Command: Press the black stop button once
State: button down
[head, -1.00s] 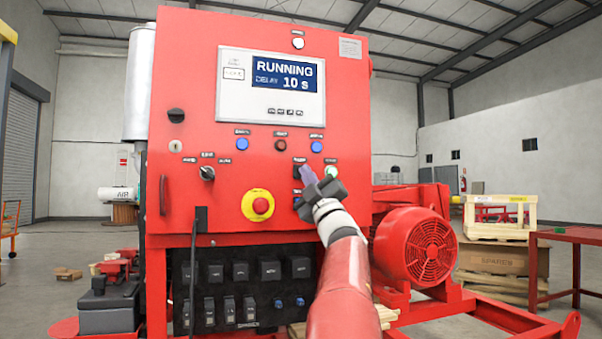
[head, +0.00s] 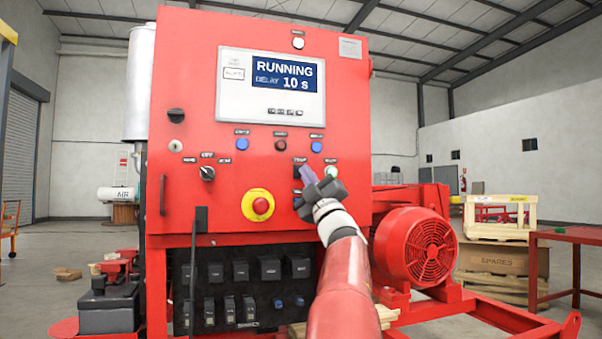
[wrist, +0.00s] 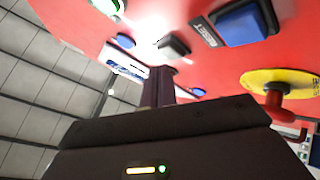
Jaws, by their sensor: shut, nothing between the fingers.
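The black stop button (wrist: 173,46) shows in the wrist view on the red panel, between a larger blue button and a lit pale green button. In the head view, my gripper largely hides that part of the panel. My gripper (head: 306,170) is shut and empty, its tips pointing at the panel just below a small black label. In the wrist view the shut fingers (wrist: 160,84) reach toward the black button; whether they touch it I cannot tell. The display (head: 284,77) reads RUNNING, DELAY 10 s.
A red mushroom button on a yellow ring (head: 259,205) sits left of and below my gripper. The pale green button (head: 330,172) is close on the right. Two small blue buttons flank a dark one above. A red motor (head: 416,247) stands right of the cabinet.

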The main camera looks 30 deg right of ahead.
jog(key=shift+w+d, duration=0.1)
jog(key=shift+w, duration=0.35)
jog(key=shift+w+d+p, duration=0.1)
jog(key=shift+w+p, duration=0.25)
jog(key=shift+w, duration=0.05)
dwell(0.6)
dwell(0.3)
jog(key=shift+s+a+b, duration=0.2)
jog(key=shift+s+b, duration=0.5)
jog(key=shift+s, duration=0.15)
jog(key=shift+s+a+b, duration=0.2)
jog(key=shift+s+b, duration=0.35)
jog(key=shift+s, duration=0.25)
jog(key=shift+s+a+b, duration=0.2)
jog(key=shift+s+b, duration=0.35)
jog(key=shift+s, duration=0.3)
jog(key=shift+s+a+b, duration=0.2)
jog(key=shift+s+b, duration=0.35)
jog(key=shift+s, duration=0.25)
